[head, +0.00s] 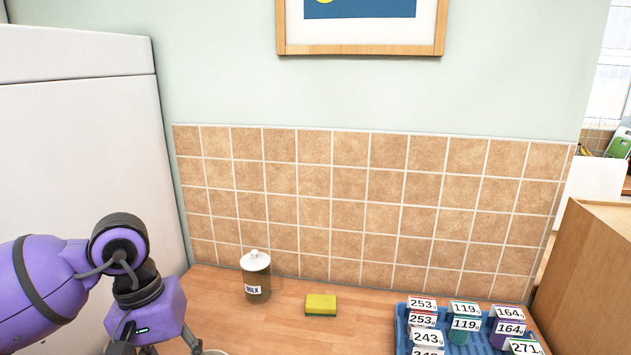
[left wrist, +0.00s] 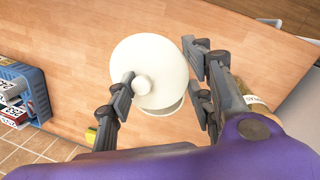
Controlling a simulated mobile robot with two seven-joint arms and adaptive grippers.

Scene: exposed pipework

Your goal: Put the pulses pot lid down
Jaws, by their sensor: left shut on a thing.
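The pulses pot lid (left wrist: 146,58), a round white disc with a small knob, shows in the left wrist view. My left gripper (left wrist: 157,70) is shut on the lid, with a finger against its knob. A second pale rim (left wrist: 170,109) shows just past the lid's edge; I cannot tell whether the lid touches it. In the head view my left gripper (head: 150,348) is at the bottom edge, and its fingertips are cut off. A pale rim (head: 214,352) shows beside it. My right gripper is not in view.
A lidded milk pot (head: 256,280) stands near the tiled wall. A yellow-green sponge (head: 321,304) lies to its right. A blue crate (head: 401,330) with several labelled items stands further right.

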